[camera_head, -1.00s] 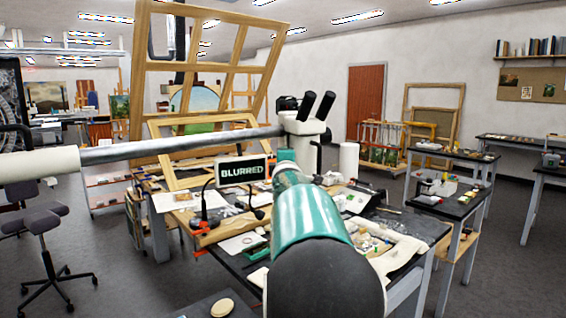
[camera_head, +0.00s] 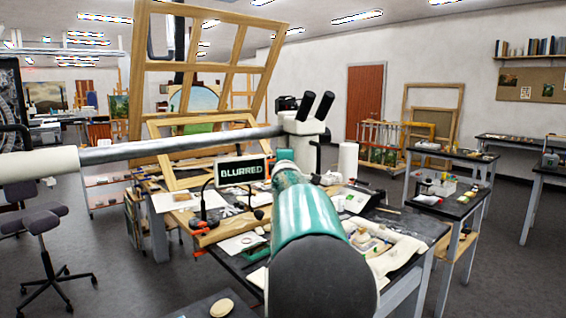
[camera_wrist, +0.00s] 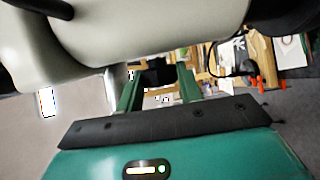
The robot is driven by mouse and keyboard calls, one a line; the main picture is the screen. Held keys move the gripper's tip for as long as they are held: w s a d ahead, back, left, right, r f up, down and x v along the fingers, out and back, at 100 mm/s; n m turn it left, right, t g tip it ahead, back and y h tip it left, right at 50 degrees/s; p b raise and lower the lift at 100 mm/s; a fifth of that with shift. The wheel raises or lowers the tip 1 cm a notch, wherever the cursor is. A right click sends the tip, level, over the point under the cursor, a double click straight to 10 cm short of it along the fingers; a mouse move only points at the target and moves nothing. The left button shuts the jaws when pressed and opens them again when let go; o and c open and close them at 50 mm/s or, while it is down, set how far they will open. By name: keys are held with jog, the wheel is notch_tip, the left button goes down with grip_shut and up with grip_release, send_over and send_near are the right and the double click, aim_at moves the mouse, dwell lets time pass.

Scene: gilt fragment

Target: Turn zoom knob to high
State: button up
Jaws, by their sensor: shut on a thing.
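The white microscope head (camera_head: 303,127) with two black eyepieces hangs on a long horizontal metal boom over the workbench. In the wrist view its pale body (camera_wrist: 120,40) fills the top. My gripper (camera_wrist: 158,82) reaches up to the underside of this body, its two green fingers on either side of a dark knob (camera_wrist: 158,71). The fingers are shut on this knob. Its markings and setting cannot be read. In the head view my teal arm hides the knob and most of the gripper. A small display (camera_head: 242,171) reads "BLURRED".
The workbench (camera_head: 412,228) below carries papers, tools and small parts. A wooden frame (camera_head: 185,160) leans behind the boom. A white cylinder (camera_head: 347,160) stands right of the microscope. A stool (camera_head: 45,240) is at the left, with open floor beside it.

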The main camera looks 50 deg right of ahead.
jog(key=m+t+h, duration=0.1)
jog(key=h, duration=0.1)
jog(key=f+m+t+h, duration=0.1)
jog(key=h, duration=0.1)
jog(key=shift+w+m+t, duration=0.2)
jog(key=shift+m+t, duration=0.1)
jog(key=m+h, duration=0.2)
jog(key=h, duration=0.1)
jog(key=m+g+h, duration=0.1)
jog(key=m+h, duration=0.2)
jog(key=shift+w+d+f, duration=0.1)
jog(key=shift+d+f, duration=0.05)
jog(key=shift+m+g+h, duration=0.3)
jog(key=shift+m+h, duration=0.1)
jog(key=o, duration=1)
jog(key=v, duration=1.3)
jog(key=shift+a+f, duration=0.2)
jog(key=shift+f, duration=0.1)
